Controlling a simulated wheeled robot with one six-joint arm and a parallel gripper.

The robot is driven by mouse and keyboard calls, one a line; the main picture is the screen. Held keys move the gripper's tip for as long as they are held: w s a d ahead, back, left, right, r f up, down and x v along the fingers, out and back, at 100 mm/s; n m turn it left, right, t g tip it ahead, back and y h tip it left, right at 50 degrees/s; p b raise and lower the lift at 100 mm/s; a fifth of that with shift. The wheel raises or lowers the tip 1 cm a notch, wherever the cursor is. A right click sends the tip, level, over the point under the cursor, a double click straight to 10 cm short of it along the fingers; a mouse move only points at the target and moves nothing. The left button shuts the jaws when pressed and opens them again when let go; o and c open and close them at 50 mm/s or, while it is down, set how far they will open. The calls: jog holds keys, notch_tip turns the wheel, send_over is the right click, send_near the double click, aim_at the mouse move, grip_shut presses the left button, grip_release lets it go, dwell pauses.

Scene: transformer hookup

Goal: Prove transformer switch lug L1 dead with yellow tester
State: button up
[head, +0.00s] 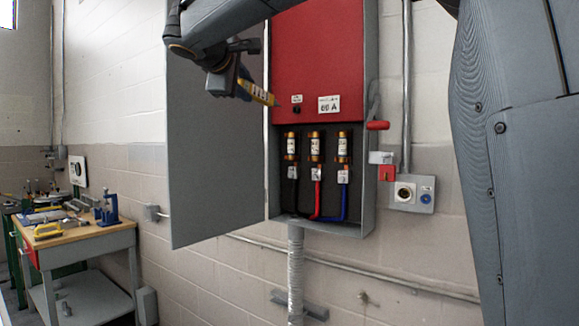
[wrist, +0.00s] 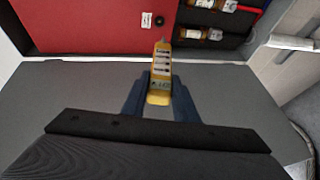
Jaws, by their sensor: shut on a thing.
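The yellow tester (head: 257,93) is held in my gripper (head: 238,86), in front of the red panel of the switch box. In the wrist view the tester (wrist: 160,85) stands between the blue fingers of my gripper (wrist: 160,95), its tip pointing away toward the box. The switch box (head: 369,200) is open. Three fuses show in its lower bay, with lugs below them: a left lug (head: 292,172) on a black cable, a middle one (head: 316,174) on red and a right one (head: 343,176) on blue. The tester tip is apart from the lugs, up and left of them. Lug lettering is too small to read.
The grey box door (head: 215,170) hangs open on the left, close to my gripper. A red-handled lever (head: 377,125) and a red padlock-like tag (head: 387,173) are on the right side. A workbench (head: 90,238) with tools stands at the left.

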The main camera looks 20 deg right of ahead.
jog(key=w+a+f+n+b, duration=0.1)
jog(key=w+f+n, duration=0.15)
jog(key=f, duration=0.95)
jog(key=w+f+n+b, duration=0.1)
jog(key=f+n+b, duration=0.15)
jog(key=f, duration=0.85)
jog(key=w+d+p, duration=0.2)
jog(key=w+d, duration=0.2)
jog(key=d, duration=0.2)
jog(key=shift+w+n+g+h, duration=0.3)
jog(key=shift+w+n, duration=0.05)
jog(key=shift+n, duration=0.05)
jog(key=shift+w+d, duration=0.35)
jog(key=shift+d, duration=0.05)
jog(key=shift+d+b, duration=0.1)
jog(key=shift+b, duration=0.4)
dwell(1.6)
jog(key=s+a+b, duration=0.1)
jog(key=s+a, duration=0.3)
jog(key=a, duration=0.1)
jog(key=shift+a, duration=0.35)
dwell(0.5)
